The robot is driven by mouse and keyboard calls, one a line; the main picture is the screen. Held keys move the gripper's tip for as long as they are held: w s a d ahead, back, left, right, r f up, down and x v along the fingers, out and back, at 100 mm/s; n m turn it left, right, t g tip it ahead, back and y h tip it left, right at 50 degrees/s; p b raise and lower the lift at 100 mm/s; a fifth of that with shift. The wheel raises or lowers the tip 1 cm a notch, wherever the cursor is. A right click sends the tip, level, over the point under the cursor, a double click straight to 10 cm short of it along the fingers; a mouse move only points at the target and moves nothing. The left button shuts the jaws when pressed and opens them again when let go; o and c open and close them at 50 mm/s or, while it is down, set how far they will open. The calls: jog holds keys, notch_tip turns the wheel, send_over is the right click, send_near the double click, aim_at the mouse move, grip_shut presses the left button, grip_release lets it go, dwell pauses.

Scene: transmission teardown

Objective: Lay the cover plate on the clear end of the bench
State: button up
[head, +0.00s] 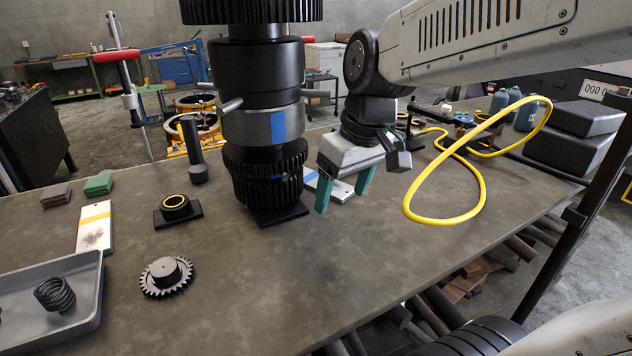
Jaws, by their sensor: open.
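My gripper (343,189) has green fingertips. It is open and points down over the middle of the bench (300,275), just right of the dark gear stack. A white plate with holes and a blue band (339,194) lies on the bench behind and below the fingers, partly hidden by them; I cannot tell whether they touch it. A second white plate, with a yellow band and a dark smudge (95,226), lies at the left. Either could be the cover plate; the picture does not settle which.
The tall gear stack (264,125) stands beside my gripper. A ring on a black base (177,208), a toothed gear (167,275) and a grey tray (85,312) with a spring (54,294) are left. A yellow hose (481,190) loops at right. The front middle is bare.

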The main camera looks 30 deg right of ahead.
jog(key=w+d+f, duration=0.1)
jog(key=w+d, duration=0.3)
jog(key=w, duration=0.2)
jog(key=w+d+f+n+t, duration=0.1)
jog(key=w+d+f, duration=0.1)
jog(key=w, duration=0.4)
jog(key=w+d+f+n+t, duration=0.1)
jog(key=w+d+f, duration=0.1)
jog(key=w+d, duration=0.3)
jog(key=shift+w+d+f+y, duration=0.15)
jog(key=shift+w+d+y, duration=0.2)
jog(key=shift+w, duration=0.4)
jog(key=x, duration=0.8)
jog(key=shift+w+d, duration=0.15)
jog(key=shift+w, duration=0.15)
jog(key=c, duration=1.3)
jog(key=shift+r, duration=0.75)
jog(key=shift+c, duration=0.2)
notch_tip(320, 180, up, 2)
jog(key=shift+r, duration=0.15)
jog(key=s+d, duration=0.2)
jog(key=s, duration=0.3)
jog(key=s+d, duration=0.2)
jog(key=s, duration=0.4)
jog(key=s+d, duration=0.2)
jog(key=s, duration=0.3)
jog(key=shift+s+d, duration=0.35)
jog(key=shift+d, duration=0.05)
jog(key=shift+s+d, duration=0.1)
